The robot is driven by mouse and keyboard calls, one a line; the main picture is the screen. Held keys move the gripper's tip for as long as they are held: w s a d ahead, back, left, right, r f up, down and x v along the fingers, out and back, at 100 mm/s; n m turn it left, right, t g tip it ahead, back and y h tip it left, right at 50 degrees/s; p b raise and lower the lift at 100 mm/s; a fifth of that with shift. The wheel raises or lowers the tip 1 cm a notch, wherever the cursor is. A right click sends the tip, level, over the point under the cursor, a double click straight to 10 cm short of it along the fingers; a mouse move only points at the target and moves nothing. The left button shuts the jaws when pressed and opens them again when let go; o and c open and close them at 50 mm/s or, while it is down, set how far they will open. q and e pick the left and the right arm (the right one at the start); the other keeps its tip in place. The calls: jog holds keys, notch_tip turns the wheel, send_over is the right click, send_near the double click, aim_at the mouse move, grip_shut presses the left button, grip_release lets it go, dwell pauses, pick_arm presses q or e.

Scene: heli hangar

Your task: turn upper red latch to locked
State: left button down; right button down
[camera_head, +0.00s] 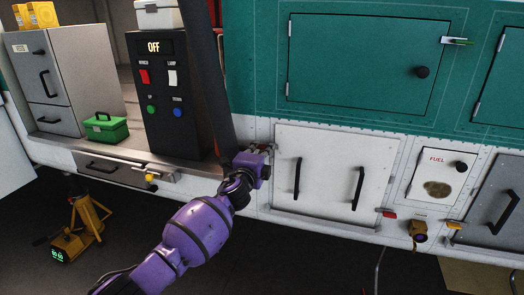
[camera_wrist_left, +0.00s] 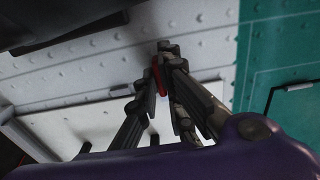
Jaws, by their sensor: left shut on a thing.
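My left gripper (camera_head: 258,150) is at the upper left corner of the white two-handled panel (camera_head: 325,178), on the helicopter's side. In the left wrist view my left gripper (camera_wrist_left: 167,58) has its fingers closed around a small red latch (camera_wrist_left: 157,76) against the riveted white wall. Only a thin red strip of the latch shows between the fingers, so its angle cannot be told. In the head view the gripper covers this latch. A second red latch (camera_head: 388,213) sits at the lower right corner of the panel. My right gripper is not in view.
A black control box (camera_head: 172,95) reading OFF and a green case (camera_head: 106,128) stand left of my arm. A teal door (camera_head: 365,62) is above the panel. The fuel door (camera_head: 437,175) is to the right. A yellow jack (camera_head: 82,225) stands on the floor.

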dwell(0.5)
pick_arm(q)
jog(key=c, duration=1.9)
grip_release()
jog(key=v, duration=1.2)
